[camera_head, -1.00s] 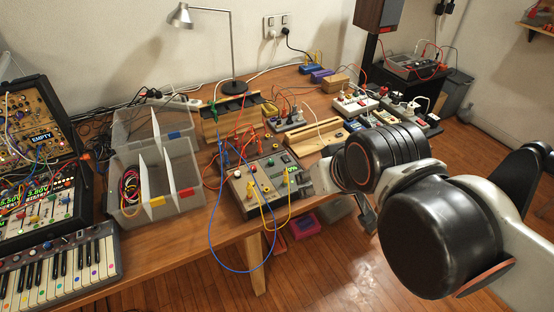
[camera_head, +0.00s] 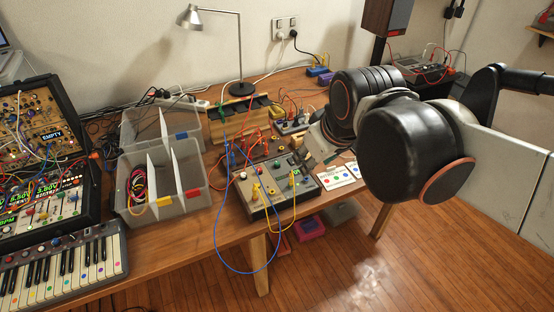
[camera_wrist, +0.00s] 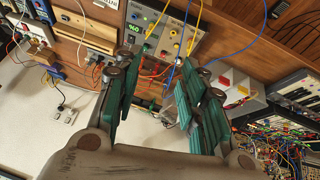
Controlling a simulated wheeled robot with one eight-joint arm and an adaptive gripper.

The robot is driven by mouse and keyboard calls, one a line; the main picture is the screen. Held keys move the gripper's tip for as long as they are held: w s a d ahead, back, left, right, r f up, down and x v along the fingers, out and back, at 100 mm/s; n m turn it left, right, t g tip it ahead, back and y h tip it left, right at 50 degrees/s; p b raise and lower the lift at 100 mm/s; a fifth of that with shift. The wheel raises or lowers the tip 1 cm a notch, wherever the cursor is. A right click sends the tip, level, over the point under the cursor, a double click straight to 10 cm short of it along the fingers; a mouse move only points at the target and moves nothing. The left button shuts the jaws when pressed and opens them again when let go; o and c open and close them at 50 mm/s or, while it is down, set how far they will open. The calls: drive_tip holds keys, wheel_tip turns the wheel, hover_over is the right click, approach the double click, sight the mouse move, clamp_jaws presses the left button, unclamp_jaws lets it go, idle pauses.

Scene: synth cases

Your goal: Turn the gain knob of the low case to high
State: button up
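A low grey case (camera_head: 279,198) lies on the wooden table near its front edge, with small knobs, coloured jacks and yellow and blue cables on its top. In the wrist view the case (camera_wrist: 168,42) is upside down at the top, with a lit green display (camera_wrist: 134,28) beside its knobs. I cannot read which knob is marked gain. My gripper (camera_head: 311,146) is above the far right corner of the case and partly hides it. In the wrist view its two green-padded fingers (camera_wrist: 154,78) are apart, with nothing between them.
Clear bins (camera_head: 160,207) stand left of the case. A wooden rack (camera_head: 238,112) with cables stands behind it. A blue cable (camera_head: 219,232) loops over the front edge. A keyboard (camera_head: 65,268) and taller synth cases are at far left. Free floor is in front.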

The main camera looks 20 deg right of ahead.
drive_tip(key=w+r+n+g, duration=0.1)
drive_tip(key=w+n+g, duration=0.1)
drive_tip(key=w+n, duration=0.5)
drive_tip(key=n+g+p, duration=0.3)
drive_tip(key=n+g, duration=0.1)
drive_tip(key=n, duration=0.6)
hover_over(277, 162)
wheel_tip(277, 162, down, 16)
wheel_tip(277, 162, down, 13)
drive_tip(key=b, duration=0.4)
drive_tip(key=shift+f, duration=0.1)
clamp_jaws()
